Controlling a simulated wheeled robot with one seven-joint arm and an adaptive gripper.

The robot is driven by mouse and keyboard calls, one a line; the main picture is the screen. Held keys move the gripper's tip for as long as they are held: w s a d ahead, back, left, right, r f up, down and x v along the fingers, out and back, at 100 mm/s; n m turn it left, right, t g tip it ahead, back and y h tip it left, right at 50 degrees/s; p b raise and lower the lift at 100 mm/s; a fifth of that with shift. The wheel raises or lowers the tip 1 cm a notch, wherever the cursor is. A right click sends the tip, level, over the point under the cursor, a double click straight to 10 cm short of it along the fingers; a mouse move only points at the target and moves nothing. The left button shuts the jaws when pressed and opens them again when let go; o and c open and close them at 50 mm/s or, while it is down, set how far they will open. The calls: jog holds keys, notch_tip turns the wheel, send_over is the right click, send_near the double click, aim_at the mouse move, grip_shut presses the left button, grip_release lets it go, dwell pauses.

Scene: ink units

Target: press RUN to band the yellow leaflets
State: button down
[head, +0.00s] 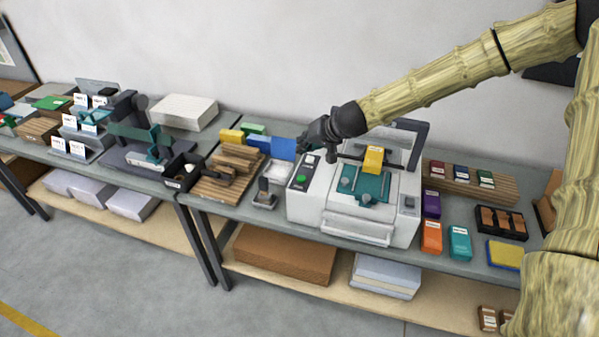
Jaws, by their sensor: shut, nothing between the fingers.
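A pale grey banding machine (360,219) stands on the table, right of the middle in the head view. A small yellow stack, which looks like the yellow leaflets (373,160), sits upright on its teal bed (362,187). A control panel on the machine's left side carries a green button (301,179), probably RUN; its label is too small to read. My gripper (304,150) is shut and empty. It appears just above the panel, near a pale button at the panel's back. I cannot tell whether it touches anything.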

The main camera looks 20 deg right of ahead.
aim_at(304, 176)
jog(key=shift+w+d+r, duration=0.1)
jog(key=shift+r, duration=0.15)
notch_tip(304, 176, down, 9)
jog(key=b, duration=0.7)
jog(key=shift+f, duration=0.1)
dwell(1.5)
jog(key=shift+f+b, duration=0.25)
jog(key=shift+b, duration=0.2)
jog(key=shift+f+b, duration=0.45)
jog(key=shift+f, duration=0.1)
dwell(0.8)
jog(key=shift+r, duration=0.15)
jog(key=shift+r+p, duration=0.75)
jog(key=shift+r, duration=0.05)
